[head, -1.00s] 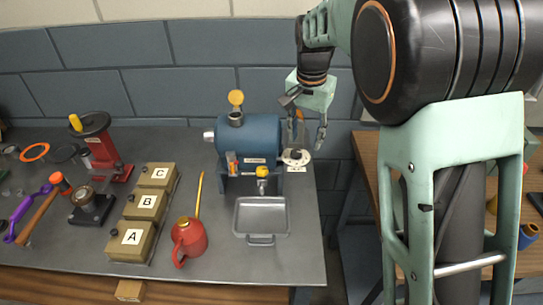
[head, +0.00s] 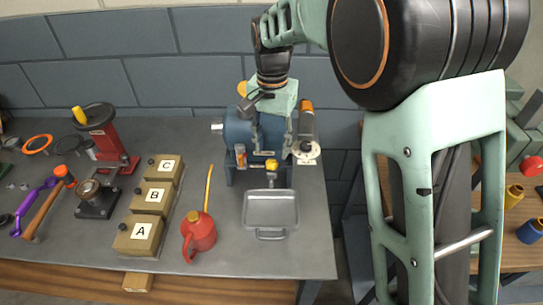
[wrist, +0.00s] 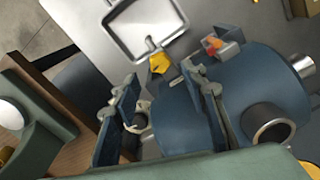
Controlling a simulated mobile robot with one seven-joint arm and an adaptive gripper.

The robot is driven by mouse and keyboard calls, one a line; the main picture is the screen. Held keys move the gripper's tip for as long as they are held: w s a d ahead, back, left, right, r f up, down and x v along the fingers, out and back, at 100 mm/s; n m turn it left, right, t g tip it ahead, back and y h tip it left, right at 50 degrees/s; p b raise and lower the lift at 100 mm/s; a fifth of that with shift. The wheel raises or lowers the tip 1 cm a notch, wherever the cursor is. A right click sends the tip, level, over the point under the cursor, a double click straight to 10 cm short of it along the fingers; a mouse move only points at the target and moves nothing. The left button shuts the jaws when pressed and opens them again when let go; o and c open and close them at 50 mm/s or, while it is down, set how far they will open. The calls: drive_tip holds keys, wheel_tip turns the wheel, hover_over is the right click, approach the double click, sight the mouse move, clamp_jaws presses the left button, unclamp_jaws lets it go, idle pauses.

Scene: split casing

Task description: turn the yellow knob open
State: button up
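The yellow knob (head: 271,165) is on the small tap at the front of the blue casing (head: 240,132), above a grey metal tray (head: 270,230). In the wrist view the knob (wrist: 158,62) shows just past the fingertips, between their lines, and appears apart from both. My gripper (head: 273,148) is over the casing, pointing down, with its fingers spread. In the wrist view my gripper (wrist: 159,76) is open, with nothing held between the fingers. How high the fingertips are above the knob is hard to tell.
A white round dial (head: 307,150) is at the casing's right end, beside a grey cylinder with an orange cap (head: 306,120). A red oil can (head: 199,235) stands left of the tray. Boxes A (head: 138,237), B and C stand farther left. The table's right edge is close by.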

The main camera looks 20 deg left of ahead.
sight(271, 162)
drive_tip(key=shift+f, duration=2.4)
clamp_jaws()
drive_tip(key=shift+n, duration=0.4)
drive_tip(key=n, duration=0.5)
drive_tip(key=shift+n, duration=0.3)
drive_tip(key=n, duration=0.6)
drive_tip(key=shift+a, duration=0.1)
